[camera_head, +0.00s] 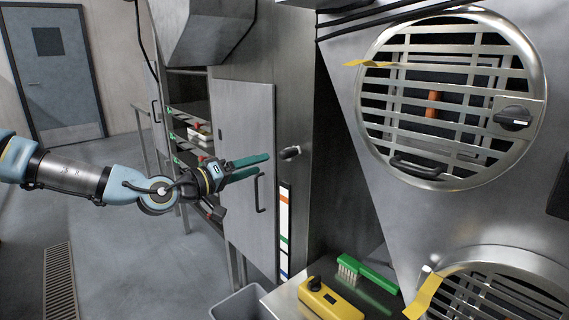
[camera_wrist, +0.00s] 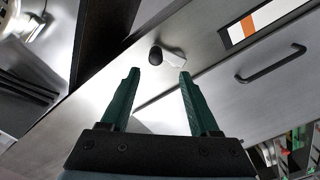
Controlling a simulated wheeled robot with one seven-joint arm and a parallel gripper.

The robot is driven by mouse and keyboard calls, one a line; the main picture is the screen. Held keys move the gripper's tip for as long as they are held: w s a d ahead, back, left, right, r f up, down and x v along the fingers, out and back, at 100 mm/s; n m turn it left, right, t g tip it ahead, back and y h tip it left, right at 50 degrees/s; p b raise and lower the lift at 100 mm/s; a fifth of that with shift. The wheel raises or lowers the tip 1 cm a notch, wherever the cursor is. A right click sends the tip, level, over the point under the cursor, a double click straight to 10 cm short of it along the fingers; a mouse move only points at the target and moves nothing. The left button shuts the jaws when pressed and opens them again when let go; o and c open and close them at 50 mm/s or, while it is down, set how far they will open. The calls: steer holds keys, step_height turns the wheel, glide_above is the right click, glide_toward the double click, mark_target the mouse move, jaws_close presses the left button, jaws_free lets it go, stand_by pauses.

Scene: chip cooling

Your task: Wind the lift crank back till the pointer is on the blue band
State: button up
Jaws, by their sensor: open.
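The lift crank (camera_head: 289,152), a short metal arm with a dark knob, sticks out of the steel column right of the cabinet door. In the wrist view the crank (camera_wrist: 174,57) shows just beyond my fingertips, its black knob between their lines. The upright scale strip (camera_head: 285,225) is below the crank, white with orange near the top, green lower and the blue band (camera_head: 283,275) near the bottom. I cannot make out the pointer. My gripper (camera_head: 264,164) is open and empty, its green fingers reaching toward the crank, apart from it. It also shows in the wrist view (camera_wrist: 158,74).
A cabinet door (camera_head: 246,150) with a black handle (camera_head: 260,193) is beside my gripper. A round grilled hatch (camera_head: 370,60) is at right. A yellow device (camera_head: 330,300) and green brush (camera_head: 365,272) lie on the bench below. Open floor (camera_head: 130,260) is at left.

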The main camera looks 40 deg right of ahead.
mark_target(281, 155)
steer(key=d+m, duration=0.9)
steer(key=d, duration=0.1)
steer(key=shift+s+r+m+g, duration=0.3)
steer(key=shift+s+r+m, duration=0.05)
steer(key=shift+m, duration=0.05)
jaws_close()
stand_by(0.5)
